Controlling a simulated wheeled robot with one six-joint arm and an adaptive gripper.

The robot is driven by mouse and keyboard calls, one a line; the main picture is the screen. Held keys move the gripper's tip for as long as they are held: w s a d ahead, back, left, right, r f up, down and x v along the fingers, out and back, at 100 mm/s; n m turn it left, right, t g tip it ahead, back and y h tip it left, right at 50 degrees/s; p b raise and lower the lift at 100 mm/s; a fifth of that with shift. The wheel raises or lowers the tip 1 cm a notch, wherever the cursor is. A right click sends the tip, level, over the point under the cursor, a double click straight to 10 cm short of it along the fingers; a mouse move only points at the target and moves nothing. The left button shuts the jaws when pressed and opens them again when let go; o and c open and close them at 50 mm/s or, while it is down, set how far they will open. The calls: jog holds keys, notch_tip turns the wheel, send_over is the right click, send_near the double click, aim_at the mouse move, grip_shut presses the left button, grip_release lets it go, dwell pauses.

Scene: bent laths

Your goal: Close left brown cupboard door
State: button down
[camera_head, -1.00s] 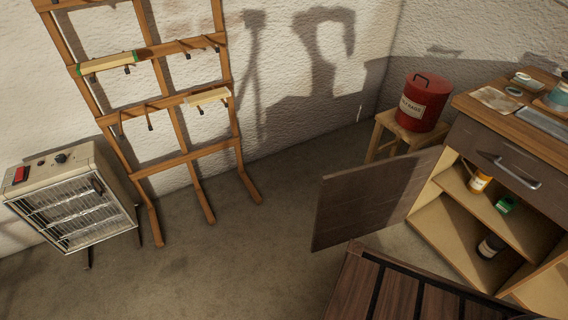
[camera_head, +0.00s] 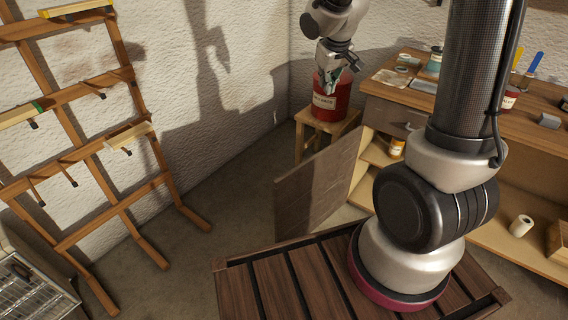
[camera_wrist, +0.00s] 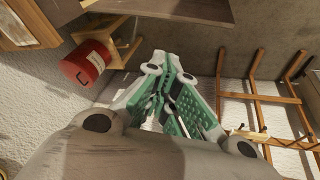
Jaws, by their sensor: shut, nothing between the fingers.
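The left brown cupboard door (camera_head: 318,185) stands open, swung out from the wooden cupboard (camera_head: 470,107) to the left. Shelves show behind it, with an orange-yellow jar (camera_head: 397,147) near the hinge side. In the wrist view the door (camera_wrist: 185,9) is a dark panel along the top edge. My gripper (camera_head: 329,86) is up above the door, in front of the red bin as seen from the head. It is shut and empty. The green-padded fingers (camera_wrist: 171,69) also show in the wrist view, apart from the door. My arm hides part of the cupboard front.
A red bin (camera_head: 332,100) sits on a wooden stool (camera_head: 312,124) in the corner beside the door. Jars and tools stand on the cupboard top. Floor between rack and door is free.

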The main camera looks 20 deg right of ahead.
jog(key=w+a+f+n+y, duration=0.1)
jog(key=w+a+f, duration=0.25)
jog(key=f, duration=0.45)
jog(key=w+a+f+n+y, duration=0.1)
jog(key=w+a+f, duration=0.25)
jog(key=f, duration=0.45)
notch_tip(320, 180, down, 18)
jog(key=a+g, duration=0.1)
jog(key=a, duration=0.2)
jog(key=shift+w+n+y, duration=0.25)
jog(key=shift+n+y, duration=0.15)
